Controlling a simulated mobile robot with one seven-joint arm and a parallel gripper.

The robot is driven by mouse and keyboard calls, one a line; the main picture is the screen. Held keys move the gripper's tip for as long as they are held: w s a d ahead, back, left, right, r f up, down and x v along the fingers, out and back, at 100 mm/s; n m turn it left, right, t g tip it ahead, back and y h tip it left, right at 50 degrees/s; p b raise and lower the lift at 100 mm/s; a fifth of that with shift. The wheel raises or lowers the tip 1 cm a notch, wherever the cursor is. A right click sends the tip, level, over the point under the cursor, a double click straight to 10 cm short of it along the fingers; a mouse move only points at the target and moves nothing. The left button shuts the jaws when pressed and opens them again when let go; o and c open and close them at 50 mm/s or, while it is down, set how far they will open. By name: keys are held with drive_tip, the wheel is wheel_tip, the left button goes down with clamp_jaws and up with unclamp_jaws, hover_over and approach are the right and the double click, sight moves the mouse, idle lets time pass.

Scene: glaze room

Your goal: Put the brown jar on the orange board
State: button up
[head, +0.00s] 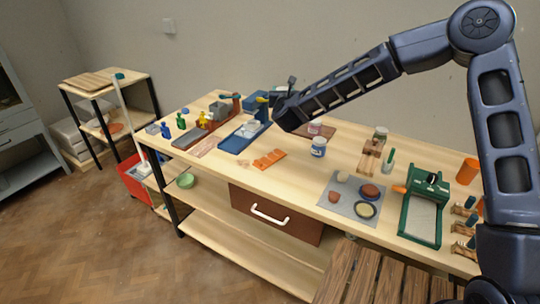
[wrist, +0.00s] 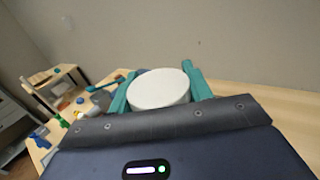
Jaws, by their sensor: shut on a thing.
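My gripper shows in the wrist view (wrist: 160,82) with its teal fingers on either side of a round thing with a flat white top (wrist: 158,90). It is shut on this thing. The sides of the thing are hidden, so I cannot tell whether it is the brown jar. In the head view the end of my arm is over the back of the bench, and what it holds cannot be made out. A small orange board (head: 269,159) lies near the bench's front edge, below and left of my arm's end. It looks bare.
A blue tray (head: 236,143) lies left of the orange board. A white-lidded blue jar (head: 318,147) stands to its right. A grey mat (head: 340,203) with several round pieces and a green-framed tray (head: 420,219) lie farther right. Bare wood surrounds the orange board's front and right.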

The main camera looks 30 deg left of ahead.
drive_tip(key=y, duration=0.1)
hover_over(270, 155)
drive_tip(key=n, duration=0.1)
drive_tip(key=shift+g, duration=0.3)
drive_tip(key=f, duration=2)
drive_tip(key=shift+s, duration=0.2)
drive_tip(key=o, duration=1.1)
drive_tip(key=shift+f, duration=0.1)
drive_tip(key=shift+o, duration=0.2)
drive_tip(key=shift+s, duration=0.1)
drive_tip(key=v, duration=1.2)
drive_tip(key=shift+d, duration=0.1)
